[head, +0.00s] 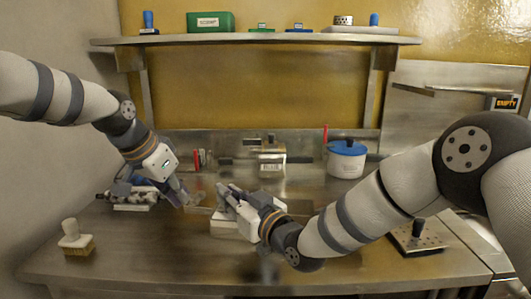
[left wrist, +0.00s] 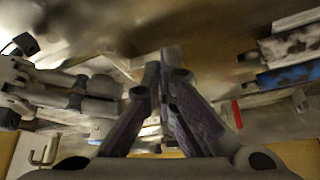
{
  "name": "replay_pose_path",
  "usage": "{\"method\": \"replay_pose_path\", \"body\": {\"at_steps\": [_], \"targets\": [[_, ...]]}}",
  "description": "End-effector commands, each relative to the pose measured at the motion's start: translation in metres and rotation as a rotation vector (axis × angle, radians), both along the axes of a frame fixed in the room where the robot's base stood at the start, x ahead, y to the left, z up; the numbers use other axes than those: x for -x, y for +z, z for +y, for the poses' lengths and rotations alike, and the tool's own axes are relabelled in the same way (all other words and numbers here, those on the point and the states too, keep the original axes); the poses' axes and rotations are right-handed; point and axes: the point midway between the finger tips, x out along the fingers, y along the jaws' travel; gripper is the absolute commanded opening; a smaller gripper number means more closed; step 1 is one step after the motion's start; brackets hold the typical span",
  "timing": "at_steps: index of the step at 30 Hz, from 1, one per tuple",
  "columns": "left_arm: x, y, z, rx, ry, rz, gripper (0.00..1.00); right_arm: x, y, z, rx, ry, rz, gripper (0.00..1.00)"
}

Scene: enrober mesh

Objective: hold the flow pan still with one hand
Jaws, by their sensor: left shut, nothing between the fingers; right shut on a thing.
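The flow pan (head: 201,209) seems to be the low, shallow metal piece on the steel bench between my two grippers; most of it is hidden by them. My right gripper (head: 228,196) is shut at its right side, apparently on the pan's edge, though the fingers cover the contact. My left gripper (head: 188,200) points down just left of the pan. Its fingers are shut and empty; they meet in the left wrist view (left wrist: 168,62). I cannot tell whether they touch the pan.
A brush (head: 76,238) is at front left. A metal container (head: 270,160) and a blue-lidded pot (head: 346,160) stand at the back. A perforated plate (head: 418,238) lies at right. The front middle is clear.

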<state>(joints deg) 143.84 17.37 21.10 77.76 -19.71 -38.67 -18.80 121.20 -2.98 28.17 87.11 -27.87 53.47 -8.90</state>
Motion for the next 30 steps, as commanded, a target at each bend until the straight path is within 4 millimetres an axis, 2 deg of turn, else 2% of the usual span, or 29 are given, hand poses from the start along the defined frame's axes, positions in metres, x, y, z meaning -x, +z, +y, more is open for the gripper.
{"method": "replay_pose_path", "body": {"at_steps": [1,30], "targets": [[-0.001,-0.004,0.002,0.000,0.002,0.006,0.00,0.001,-0.011,0.000,0.011,0.003,0.017,0.00],[-0.015,-0.004,0.022,0.001,0.000,0.006,0.00,0.001,-0.011,0.000,0.012,0.003,0.018,0.00]]}}
